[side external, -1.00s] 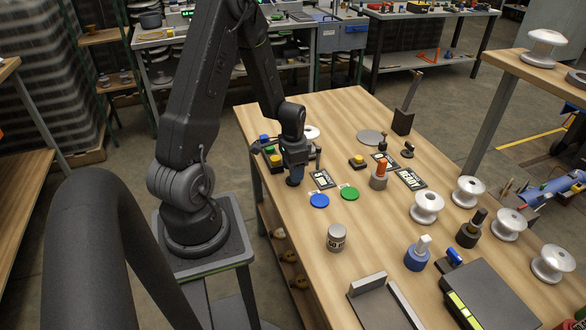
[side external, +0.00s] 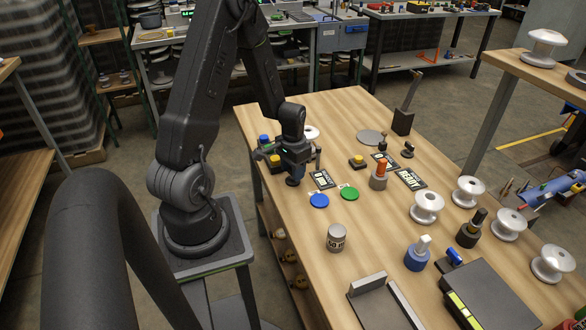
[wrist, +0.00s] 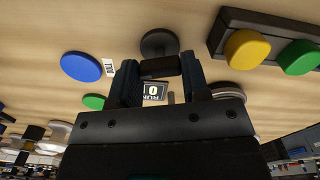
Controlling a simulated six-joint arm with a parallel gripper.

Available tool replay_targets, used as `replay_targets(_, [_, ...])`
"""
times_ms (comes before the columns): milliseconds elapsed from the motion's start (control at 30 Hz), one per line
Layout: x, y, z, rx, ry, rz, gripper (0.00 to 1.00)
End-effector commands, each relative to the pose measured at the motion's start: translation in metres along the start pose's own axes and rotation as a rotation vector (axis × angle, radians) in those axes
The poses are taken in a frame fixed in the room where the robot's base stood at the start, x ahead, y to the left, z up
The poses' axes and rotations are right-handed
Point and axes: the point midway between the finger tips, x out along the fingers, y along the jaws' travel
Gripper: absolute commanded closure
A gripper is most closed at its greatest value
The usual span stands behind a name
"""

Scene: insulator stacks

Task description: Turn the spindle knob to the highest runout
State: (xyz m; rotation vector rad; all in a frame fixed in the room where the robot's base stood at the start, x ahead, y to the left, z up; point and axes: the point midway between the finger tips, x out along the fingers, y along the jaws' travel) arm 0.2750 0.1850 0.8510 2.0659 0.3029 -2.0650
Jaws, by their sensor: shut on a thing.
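The spindle knob (wrist: 159,43) is a dark round piece with a bar across it, at the top middle of the wrist view. Its dark base also shows under my gripper in the side view (side external: 293,182). My gripper (wrist: 160,66) has a finger on each side of the knob's bar and is shut on it; in the side view it points down at the table's near left end (side external: 296,165). A small runout display (wrist: 154,91) shows a 0 in the wrist view, partly hidden by my gripper. It lies right of the knob in the side view (side external: 323,180).
A blue disc (side external: 319,201) and a green disc (side external: 349,194) lie close to the knob. A button box (wrist: 262,45) with coloured buttons sits beside it. A READY sign (side external: 411,180) and an orange-topped post (side external: 379,176) stand farther right. The table front around the grey can (side external: 336,238) is fairly open.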

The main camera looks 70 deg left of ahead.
Motion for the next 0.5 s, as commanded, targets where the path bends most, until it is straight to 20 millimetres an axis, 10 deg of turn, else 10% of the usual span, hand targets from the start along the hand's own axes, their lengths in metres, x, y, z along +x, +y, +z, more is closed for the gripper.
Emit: replay_targets(500, [0.0002,0.0001,0.0005,-0.491,-0.002,0.001,0.81])
